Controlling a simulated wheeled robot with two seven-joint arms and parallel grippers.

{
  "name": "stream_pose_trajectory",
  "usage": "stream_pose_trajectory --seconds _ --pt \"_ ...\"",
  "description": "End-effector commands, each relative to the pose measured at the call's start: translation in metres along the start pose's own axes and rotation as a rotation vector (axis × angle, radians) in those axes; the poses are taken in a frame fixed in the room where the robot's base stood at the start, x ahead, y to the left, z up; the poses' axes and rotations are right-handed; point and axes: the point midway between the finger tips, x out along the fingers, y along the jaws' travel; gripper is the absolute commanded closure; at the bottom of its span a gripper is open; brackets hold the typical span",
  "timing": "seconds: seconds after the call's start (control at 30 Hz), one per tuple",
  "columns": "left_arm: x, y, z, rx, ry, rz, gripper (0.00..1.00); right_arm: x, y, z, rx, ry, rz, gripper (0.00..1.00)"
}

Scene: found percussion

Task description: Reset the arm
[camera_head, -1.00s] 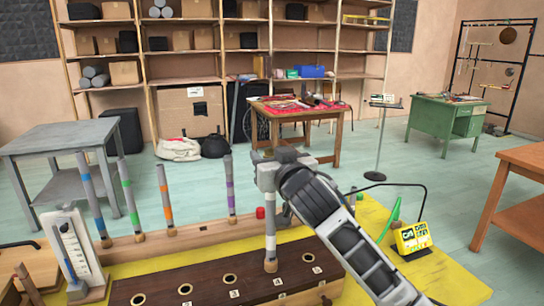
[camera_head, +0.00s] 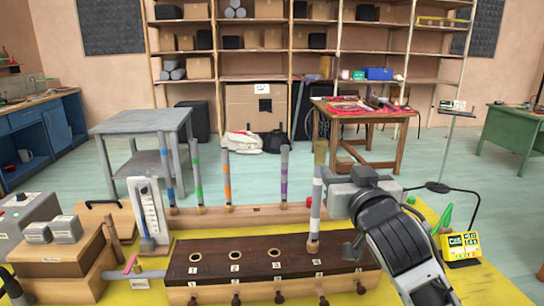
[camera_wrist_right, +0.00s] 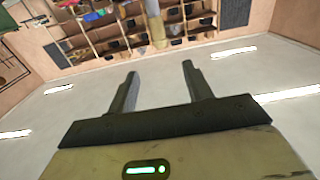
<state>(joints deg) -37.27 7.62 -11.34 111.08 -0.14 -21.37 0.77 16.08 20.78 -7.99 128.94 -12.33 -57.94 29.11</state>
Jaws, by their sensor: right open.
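A pale tube (camera_head: 315,206) with an olive top and an orange band low down stands upright in the dark wooden block (camera_head: 215,271) with numbered holes. My right gripper (camera_head: 338,201) is just right of the tube in the head view; its fingertips are hard to make out there. In the right wrist view, the right gripper (camera_wrist_right: 159,72) has its two fingers wide apart with nothing between them. A tube (camera_wrist_right: 155,25) shows beyond the fingertips, apart from them. My left gripper is not in view.
Several grey tubes with coloured bands stand in a wooden rail (camera_head: 240,214) behind the block. A white gauge (camera_head: 152,212) stands to the left and a yellow display box (camera_head: 461,247) to the right. Grey boxes on wood (camera_head: 62,255) fill the front left.

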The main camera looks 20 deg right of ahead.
Motion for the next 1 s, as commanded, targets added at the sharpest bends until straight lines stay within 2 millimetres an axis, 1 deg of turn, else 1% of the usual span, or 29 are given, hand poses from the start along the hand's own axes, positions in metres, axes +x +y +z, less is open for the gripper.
stream_pose_trajectory --seconds 0.07,0.13,0.17,0.27,0.3,0.37,0.4,0.47,0.5,0.57,0.6,0.67,0.7,0.8,0.83,0.9,1.0 --pt "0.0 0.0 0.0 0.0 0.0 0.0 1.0 0.0 -0.001 0.006 -0.003 -0.01 -0.005 0.5" --pt "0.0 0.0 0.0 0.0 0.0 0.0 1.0 0.0 -0.005 0.022 -0.015 -0.038 -0.02 0.5" --pt "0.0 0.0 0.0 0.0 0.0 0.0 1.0 -0.001 -0.007 0.034 -0.022 -0.059 -0.029 0.5" --pt "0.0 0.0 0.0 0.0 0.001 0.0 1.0 -0.008 -0.019 0.09 -0.054 -0.149 -0.081 0.5" --pt "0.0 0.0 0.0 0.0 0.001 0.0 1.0 -0.015 -0.025 0.118 -0.068 -0.192 -0.108 0.5" --pt "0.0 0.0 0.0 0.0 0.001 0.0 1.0 -0.029 -0.033 0.162 -0.087 -0.259 -0.149 0.5" --pt "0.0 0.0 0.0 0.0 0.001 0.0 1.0 -0.04 -0.039 0.19 -0.097 -0.302 -0.177 0.5" --pt "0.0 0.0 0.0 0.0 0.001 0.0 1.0 -0.061 -0.046 0.231 -0.107 -0.364 -0.216 0.5" --pt "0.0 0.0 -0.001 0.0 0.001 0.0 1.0 -0.078 -0.051 0.256 -0.111 -0.403 -0.242 0.5" --pt "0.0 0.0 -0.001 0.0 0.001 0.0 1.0 -0.104 -0.057 0.292 -0.117 -0.459 -0.276 0.5" --pt "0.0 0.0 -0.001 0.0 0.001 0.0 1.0 -0.123 -0.06 0.314 -0.117 -0.495 -0.297 0.5" --pt "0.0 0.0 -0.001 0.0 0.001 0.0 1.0 -0.152 -0.064 0.342 -0.116 -0.542 -0.322 0.5" --pt "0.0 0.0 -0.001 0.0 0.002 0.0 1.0 -0.169 -0.066 0.357 -0.115 -0.569 -0.336 0.5" --pt "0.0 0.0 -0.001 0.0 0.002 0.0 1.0 -0.206 -0.07 0.385 -0.11 -0.621 -0.361 0.5" --pt "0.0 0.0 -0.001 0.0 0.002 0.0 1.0 -0.215 -0.071 0.391 -0.109 -0.632 -0.366 0.5" --pt "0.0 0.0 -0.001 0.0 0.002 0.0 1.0 -0.23 -0.072 0.4 -0.107 -0.65 -0.374 0.5" --pt "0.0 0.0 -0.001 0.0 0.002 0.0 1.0 -0.24 -0.073 0.406 -0.107 -0.661 -0.38 0.5"
